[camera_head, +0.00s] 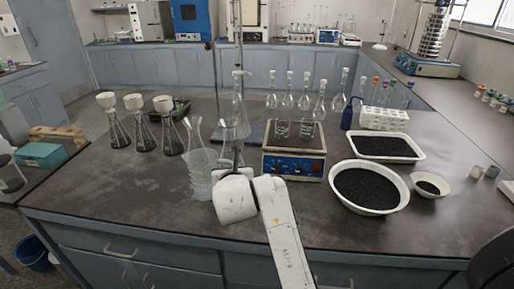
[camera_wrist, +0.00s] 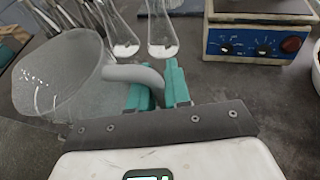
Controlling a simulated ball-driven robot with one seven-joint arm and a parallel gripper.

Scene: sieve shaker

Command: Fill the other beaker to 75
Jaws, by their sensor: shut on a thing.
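My gripper (camera_wrist: 158,88) has teal fingers closed around the grey handle of a translucent beaker (camera_wrist: 50,82). In the wrist view, this beaker is at the left, its wide mouth facing the camera, and I see no fill in it. In the head view, translucent beakers (camera_head: 201,178) appear stacked just left of my wrist. I cannot tell whether the held one touches the others. My gripper's fingers are mostly hidden there behind my white wrist. Two small glass vessels (camera_head: 282,129) stand on a blue-fronted device (camera_head: 293,166), also seen in the wrist view (camera_wrist: 258,42).
Black granules fill a round basin (camera_head: 368,207) and a rectangular tray (camera_head: 384,158) at right, beside a small bowl (camera_head: 430,194). Several glass flasks (camera_head: 239,103) stand behind. Flasks with white funnels (camera_head: 163,105) stand at left. The front-left bench is clear.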

